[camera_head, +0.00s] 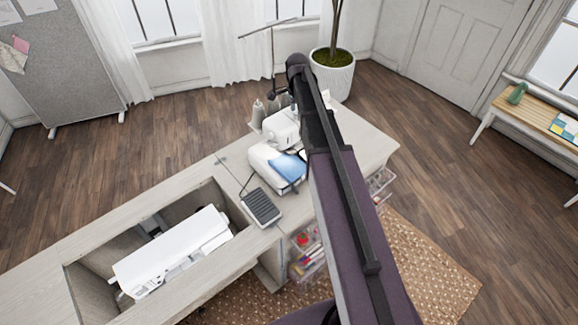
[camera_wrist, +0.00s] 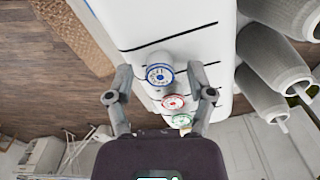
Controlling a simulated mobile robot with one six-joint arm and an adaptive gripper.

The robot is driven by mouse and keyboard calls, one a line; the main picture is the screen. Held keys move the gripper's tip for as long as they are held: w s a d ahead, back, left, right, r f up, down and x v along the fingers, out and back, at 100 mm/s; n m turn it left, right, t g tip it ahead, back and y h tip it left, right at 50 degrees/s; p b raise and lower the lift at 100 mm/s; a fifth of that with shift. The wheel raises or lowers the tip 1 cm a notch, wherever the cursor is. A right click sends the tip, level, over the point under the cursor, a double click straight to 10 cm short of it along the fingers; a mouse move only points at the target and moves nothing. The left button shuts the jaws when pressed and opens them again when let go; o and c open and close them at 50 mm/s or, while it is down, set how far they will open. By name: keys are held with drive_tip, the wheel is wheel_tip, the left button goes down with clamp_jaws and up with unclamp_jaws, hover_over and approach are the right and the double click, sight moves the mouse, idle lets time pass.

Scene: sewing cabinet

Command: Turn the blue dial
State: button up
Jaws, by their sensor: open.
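The blue dial (camera_wrist: 160,75) shows in the wrist view as a round knob with a blue ring on the front of a white sewing machine (camera_wrist: 190,25). My gripper (camera_wrist: 163,82) is open, with one finger on each side of the blue dial. The fingertips look apart from it, though I cannot tell the depth gap. A red dial (camera_wrist: 172,102) and a green dial (camera_wrist: 181,120) sit in a row with it, between the fingers. In the head view my arm hides the gripper and the dials; part of the white machine (camera_head: 282,128) shows beside it.
Grey thread cones (camera_wrist: 268,55) stand close beside the machine. On the cabinet top (camera_head: 220,170) are another white machine with blue cloth (camera_head: 290,166) and a dark pedal (camera_head: 261,207). A white machine (camera_head: 172,250) lies in the cabinet recess. A potted plant (camera_head: 332,75) stands behind.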

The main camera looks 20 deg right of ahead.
sight(296, 112)
drive_tip(key=n, duration=0.5)
drive_tip(key=shift+r+n, duration=0.1)
drive_tip(key=shift+n, duration=0.2)
wheel_tip(296, 112, up, 14)
drive_tip(key=p, duration=1.4)
drive_tip(key=s+a+f+n+b, duration=0.3)
drive_tip(key=s+f+b, duration=0.5)
drive_tip(key=s+a+f+n+b, duration=0.4)
drive_tip(key=s+f+b, duration=0.3)
drive_tip(key=f+b, duration=0.2)
drive_tip(key=s+a+f+n+b, duration=0.3)
drive_tip(key=s+f+n+b, duration=0.1)
drive_tip(key=s+f+b, duration=0.4)
drive_tip(key=shift+s+a+f+b, duration=0.3)
drive_tip(key=shift+a+f+b, duration=0.1)
drive_tip(key=shift+f, duration=0.1)
idle(0.4)
idle(1.8)
